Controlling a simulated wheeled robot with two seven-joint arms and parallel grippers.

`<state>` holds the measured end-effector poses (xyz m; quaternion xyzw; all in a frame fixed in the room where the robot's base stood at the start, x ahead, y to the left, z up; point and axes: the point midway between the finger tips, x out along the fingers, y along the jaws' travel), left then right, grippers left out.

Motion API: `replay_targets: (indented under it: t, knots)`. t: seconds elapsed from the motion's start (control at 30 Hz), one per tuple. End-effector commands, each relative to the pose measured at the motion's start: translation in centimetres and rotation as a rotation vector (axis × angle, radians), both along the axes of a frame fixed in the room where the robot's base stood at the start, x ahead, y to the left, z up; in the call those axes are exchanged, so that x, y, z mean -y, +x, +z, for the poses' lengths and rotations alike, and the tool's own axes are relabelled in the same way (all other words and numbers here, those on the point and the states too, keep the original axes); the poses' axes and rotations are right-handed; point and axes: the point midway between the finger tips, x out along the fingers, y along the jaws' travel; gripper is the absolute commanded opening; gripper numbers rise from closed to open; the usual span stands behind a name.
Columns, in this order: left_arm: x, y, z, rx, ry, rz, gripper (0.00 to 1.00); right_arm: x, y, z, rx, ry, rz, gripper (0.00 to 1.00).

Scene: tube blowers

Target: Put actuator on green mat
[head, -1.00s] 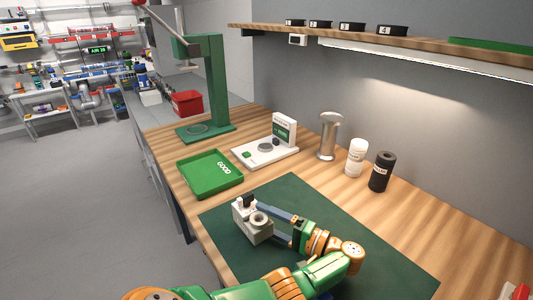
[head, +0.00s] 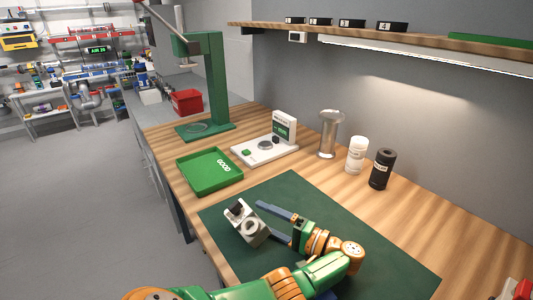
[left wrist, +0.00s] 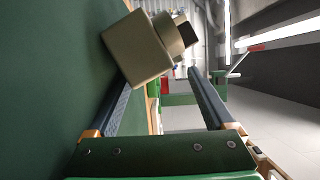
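The actuator, a light grey block with a round collar and a dark end piece (head: 247,228), is on the green mat (head: 380,265), near its left edge. It looks tilted over to the left. My left gripper (head: 263,217) is open, its two dark fingers spread wide just right of the actuator. In the left wrist view the actuator (left wrist: 137,50) sits beyond the fingertips (left wrist: 160,80), nearer the left finger. I cannot tell whether that finger touches it. The actuator's underside is hidden. My right gripper is not in view.
A green tray marked GOOD (head: 208,188) lies just beyond the mat. A white scale-like device (head: 265,155), a green press stand (head: 215,90), a metal cylinder (head: 328,135), a white bottle (head: 356,155) and a black bottle (head: 381,170) stand behind. The mat's right part is bare.

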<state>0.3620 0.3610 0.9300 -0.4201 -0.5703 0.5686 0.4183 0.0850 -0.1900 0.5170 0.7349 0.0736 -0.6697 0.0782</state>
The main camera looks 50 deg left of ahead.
Motion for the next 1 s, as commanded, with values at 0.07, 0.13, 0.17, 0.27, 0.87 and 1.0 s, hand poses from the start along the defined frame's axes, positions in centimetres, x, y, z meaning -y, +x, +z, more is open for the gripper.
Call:
replay_targets:
  t: [0.07,0.13,0.17,0.27,0.87,1.0]
  knots:
    - [0.1,-0.1,-0.2,-0.005,-0.005,0.002,1.0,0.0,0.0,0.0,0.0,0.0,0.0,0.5]
    - [0.1,-0.1,-0.3,-0.005,-0.006,0.002,1.0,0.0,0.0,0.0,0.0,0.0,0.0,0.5]
    - [0.1,-0.1,-0.3,-0.005,-0.006,0.002,1.0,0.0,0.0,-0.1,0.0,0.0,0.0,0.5]
    - [0.1,-0.1,-0.1,-0.005,-0.006,0.002,1.0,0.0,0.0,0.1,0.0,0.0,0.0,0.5]
    - [6.2,2.0,0.5,0.003,-0.01,-0.002,1.0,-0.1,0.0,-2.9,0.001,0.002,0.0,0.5]
    - [6.9,2.2,0.7,0.001,-0.007,-0.001,1.0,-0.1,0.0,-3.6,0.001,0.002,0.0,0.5]
